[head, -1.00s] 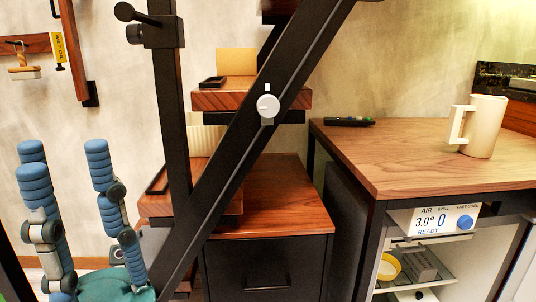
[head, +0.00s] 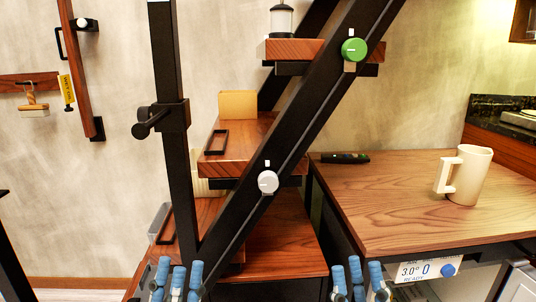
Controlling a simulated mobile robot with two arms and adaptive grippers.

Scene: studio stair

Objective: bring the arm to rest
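My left gripper (head: 177,279) is at the bottom edge, left of centre, in front of the lower stair cabinet. Its blue fingers point up and stand apart with nothing between them. My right gripper (head: 358,279) is at the bottom edge, right of centre, in front of the wooden counter. Its blue fingers also point up, apart and empty. The palms and most of both arms are below the frame.
A black stair stringer (head: 292,132) with a white knob (head: 267,181) and a green knob (head: 354,49) slants across the middle. A cream mug (head: 467,177) and a dark remote-like object (head: 344,158) are on the wooden counter (head: 390,205). A black post (head: 172,75) stands left.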

